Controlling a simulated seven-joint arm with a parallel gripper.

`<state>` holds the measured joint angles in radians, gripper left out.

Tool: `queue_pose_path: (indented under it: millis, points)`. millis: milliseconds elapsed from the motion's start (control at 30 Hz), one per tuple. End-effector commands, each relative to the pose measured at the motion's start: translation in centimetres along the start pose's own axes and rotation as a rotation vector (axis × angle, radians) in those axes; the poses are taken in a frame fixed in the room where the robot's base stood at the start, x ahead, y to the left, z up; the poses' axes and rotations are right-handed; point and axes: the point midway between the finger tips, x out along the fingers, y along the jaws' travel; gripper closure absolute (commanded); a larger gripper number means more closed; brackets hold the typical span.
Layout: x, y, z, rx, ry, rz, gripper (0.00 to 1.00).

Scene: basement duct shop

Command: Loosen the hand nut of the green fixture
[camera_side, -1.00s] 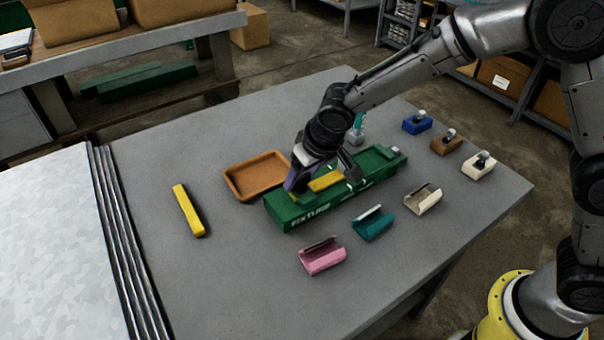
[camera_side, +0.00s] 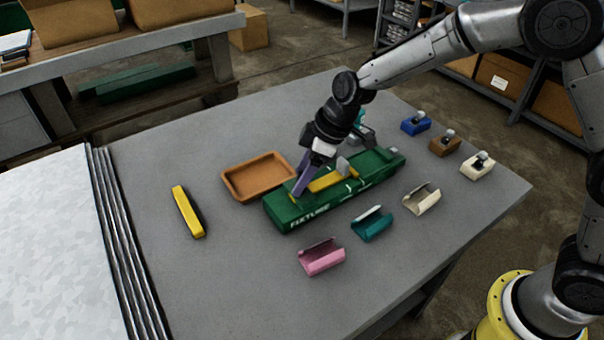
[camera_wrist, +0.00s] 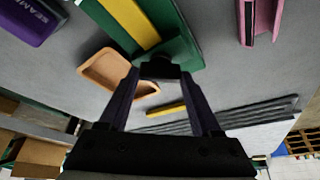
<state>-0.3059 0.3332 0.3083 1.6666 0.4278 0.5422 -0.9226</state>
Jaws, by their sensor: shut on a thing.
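The green fixture (camera_side: 290,214) lies on the grey table with a yellow strip (camera_side: 325,182) along its top; in the wrist view its green body (camera_wrist: 182,48) and the strip (camera_wrist: 135,20) show at the top. My gripper (camera_side: 298,192) reaches down to the fixture's left end, its fingers tilted. In the wrist view my gripper (camera_wrist: 160,74) has its fingers on either side of a dark knob, the hand nut (camera_wrist: 159,67), and is shut on it. In the side view the nut is hidden by the fingers.
An orange tray (camera_side: 231,190) is behind the fixture and a yellow bar (camera_side: 188,211) lies left. Pink (camera_side: 322,261), teal (camera_side: 374,226) and cream (camera_side: 423,201) channel pieces lie in front. A purple block (camera_wrist: 25,20) shows in the wrist view. The table's front left is clear.

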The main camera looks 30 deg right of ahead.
Motion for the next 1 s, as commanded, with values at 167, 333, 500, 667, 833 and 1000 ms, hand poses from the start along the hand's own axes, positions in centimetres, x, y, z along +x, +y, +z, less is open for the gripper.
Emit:
queue_pose_path:
  millis: [167,333,500,667,833,1000]
  points:
    - [-0.12,0.25,-0.12,-0.155,0.003,-0.063,0.91]
    - [-0.08,0.3,-0.13,-0.303,0.001,-0.123,0.91]
    - [-0.09,0.39,-0.18,-0.429,0.001,-0.174,0.91]
    - [-0.04,0.4,-0.16,-0.524,0.0,-0.214,0.91]
    - [-0.07,0.4,-0.19,-0.592,0.0,-0.242,0.91]
    - [-0.08,0.43,-0.23,-0.63,0.0,-0.257,0.91]
